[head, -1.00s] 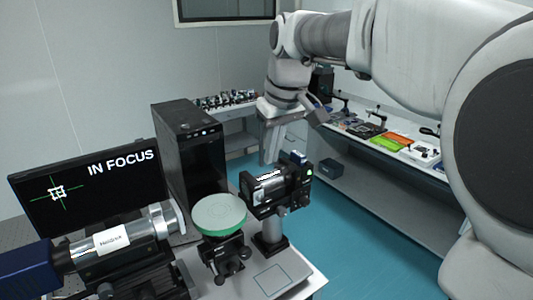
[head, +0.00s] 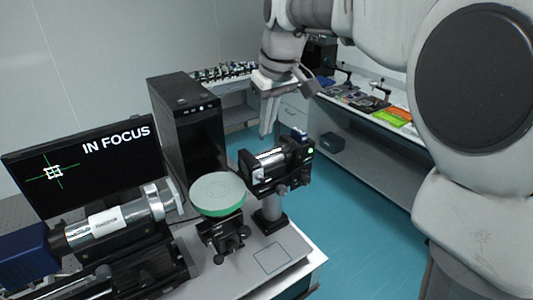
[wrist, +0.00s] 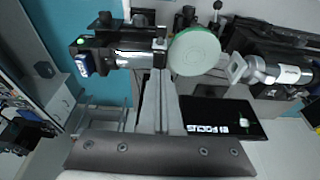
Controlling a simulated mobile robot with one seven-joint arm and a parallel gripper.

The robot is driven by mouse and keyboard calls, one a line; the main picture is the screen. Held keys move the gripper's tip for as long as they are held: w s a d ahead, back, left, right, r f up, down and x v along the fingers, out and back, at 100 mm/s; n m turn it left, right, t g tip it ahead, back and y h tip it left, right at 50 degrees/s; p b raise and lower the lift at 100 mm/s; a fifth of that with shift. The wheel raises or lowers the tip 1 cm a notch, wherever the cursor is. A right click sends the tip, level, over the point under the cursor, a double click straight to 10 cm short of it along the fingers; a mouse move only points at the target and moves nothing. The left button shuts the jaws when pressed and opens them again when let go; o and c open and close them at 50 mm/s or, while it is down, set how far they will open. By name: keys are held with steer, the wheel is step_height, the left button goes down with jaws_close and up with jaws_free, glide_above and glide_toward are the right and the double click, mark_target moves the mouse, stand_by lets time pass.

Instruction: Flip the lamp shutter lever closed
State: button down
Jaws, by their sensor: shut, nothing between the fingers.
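The lamp (head: 280,166) is a black housing with a silver barrel and a small green light, on a short post at the right of the near table. It also shows in the wrist view (wrist: 125,50), at upper left. A blue-and-white part (head: 299,134) stands on its far upper side; I cannot tell whether this is the shutter lever, or how the lever stands. My gripper (head: 268,132) is above and just behind the lamp in the head view, fingers pointing down, shut and empty. In the wrist view the fingers (wrist: 158,82) reach toward the lamp's barrel end; contact is unclear.
A silver barrel instrument (head: 105,222), a monitor (head: 80,160) reading "IN FOCUS" and a black computer tower (head: 188,125) are further left. Teal floor (head: 365,215) is open to the right.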

glide_above(266, 178)
steer(key=w, duration=0.2)
steer(key=f, duration=0.5)
steer(key=a+f, duration=0.1)
steer(key=f, duration=0.2)
steer(key=shift+s+f+p, duration=0.25)
steer(key=shift+f+p, duration=0.05)
steer(key=shift+p, duration=0.05)
steer(key=shift+s+d+f, duration=0.2)
steer(key=shift+s+f, duration=0.05)
steer(key=shift+f, duration=0.2)
steer(key=shift+s+d+f, duration=0.15)
steer(key=shift+s+f, duration=0.1)
steer(key=shift+f, duration=0.15)
steer(key=shift+s+d+f, duration=0.2)
steer(key=shift+s+f, duration=0.05)
steer(key=shift+f, duration=0.35)
